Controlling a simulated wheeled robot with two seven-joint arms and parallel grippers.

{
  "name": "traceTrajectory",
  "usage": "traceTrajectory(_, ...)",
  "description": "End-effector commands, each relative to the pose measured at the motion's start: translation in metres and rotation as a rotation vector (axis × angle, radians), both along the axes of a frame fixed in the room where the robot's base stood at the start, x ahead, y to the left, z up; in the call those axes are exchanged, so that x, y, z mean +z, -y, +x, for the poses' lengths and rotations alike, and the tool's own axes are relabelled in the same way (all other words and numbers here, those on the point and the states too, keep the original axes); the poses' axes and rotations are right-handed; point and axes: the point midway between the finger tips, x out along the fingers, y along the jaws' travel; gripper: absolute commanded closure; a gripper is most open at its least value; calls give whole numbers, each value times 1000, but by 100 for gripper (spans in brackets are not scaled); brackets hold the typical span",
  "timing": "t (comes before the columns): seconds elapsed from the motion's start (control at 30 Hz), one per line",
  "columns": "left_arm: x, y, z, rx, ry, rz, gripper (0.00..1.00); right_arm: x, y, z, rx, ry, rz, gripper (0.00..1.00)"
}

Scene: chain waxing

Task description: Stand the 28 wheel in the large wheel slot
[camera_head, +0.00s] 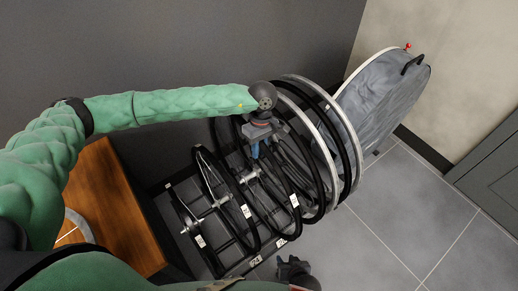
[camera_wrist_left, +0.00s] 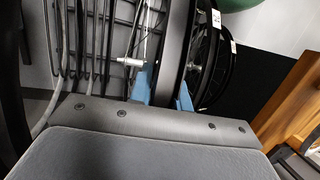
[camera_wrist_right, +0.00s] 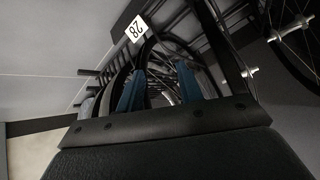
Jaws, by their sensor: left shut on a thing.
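My left gripper (camera_head: 257,150) reaches down from above and is shut on the top of a black-tyred wheel (camera_wrist_left: 174,50), taken as the 28 wheel. The wheel stands upright among others in the black rack (camera_head: 215,262); I cannot tell whether its bottom is seated. A white tag reading 28 (camera_wrist_right: 135,30) shows in the right wrist view; what it is fixed to is unclear. My right gripper (camera_head: 294,268) is low in front of the rack. Its blue fingers (camera_wrist_right: 160,88) are apart, with nothing clearly between them. The large wheel slot is hidden among the wheels.
Smaller wheels (camera_head: 201,241) stand at the rack's left. Large pale rings (camera_head: 346,150) and a grey round bag (camera_head: 385,95) stand at its right. A wooden cabinet (camera_head: 120,215) is on the left. The tiled floor (camera_head: 410,215) at right is clear.

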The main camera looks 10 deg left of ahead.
Motion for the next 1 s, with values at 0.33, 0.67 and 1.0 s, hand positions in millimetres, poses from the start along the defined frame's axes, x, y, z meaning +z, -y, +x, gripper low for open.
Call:
traceTrajectory(0.33,-7,-2,-1,2,-2,4,100,-6,0,0,0,0,0,64)
traceTrajectory(0.67,-10,-2,-1,3,-5,7,100,-7,0,0,0,0,0,64)
traceTrajectory(1.0,-12,2,4,4,-6,8,100,-12,0,0,0,0,0,64)
